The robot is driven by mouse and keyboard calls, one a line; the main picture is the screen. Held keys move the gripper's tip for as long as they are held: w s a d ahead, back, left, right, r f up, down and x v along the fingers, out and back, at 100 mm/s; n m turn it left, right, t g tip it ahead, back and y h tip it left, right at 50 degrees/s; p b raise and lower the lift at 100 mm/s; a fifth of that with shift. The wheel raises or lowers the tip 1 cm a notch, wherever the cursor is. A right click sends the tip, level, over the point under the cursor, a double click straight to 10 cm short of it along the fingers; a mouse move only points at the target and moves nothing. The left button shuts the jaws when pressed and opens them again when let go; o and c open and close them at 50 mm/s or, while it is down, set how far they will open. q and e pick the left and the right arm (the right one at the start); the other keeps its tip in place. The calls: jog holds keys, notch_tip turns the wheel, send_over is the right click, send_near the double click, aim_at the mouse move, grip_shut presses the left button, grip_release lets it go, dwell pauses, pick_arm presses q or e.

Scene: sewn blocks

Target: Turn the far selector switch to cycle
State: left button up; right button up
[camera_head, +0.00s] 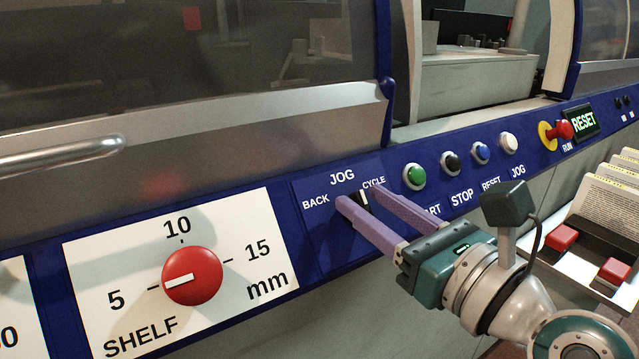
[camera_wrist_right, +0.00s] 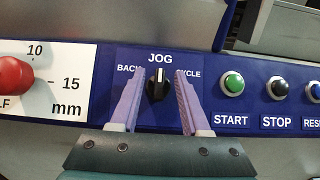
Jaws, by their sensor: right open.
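The selector switch is a black knob with a white pointer line, on the blue panel below the word JOG; it shows clearly in the right wrist view (camera_wrist_right: 158,86). Its pointer is near upright there, toward JOG, between BACK and CYCLE. In the head view the knob (camera_head: 359,203) is partly hidden by my gripper. My right gripper (camera_head: 362,195) is open, its two purple fingers on either side of the knob; in the right wrist view (camera_wrist_right: 157,75) gaps show between fingers and knob. Whether either finger touches it I cannot tell. My left gripper is out of view.
A red SHELF dial (camera_head: 192,276) sits on a white plate to the left. START (camera_head: 414,175), STOP, RESET and JOG buttons lie close to the right. A metal handle (camera_head: 60,155) is at left.

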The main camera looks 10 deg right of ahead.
jog(key=shift+c, duration=0.3)
grip_shut()
dwell(0.4)
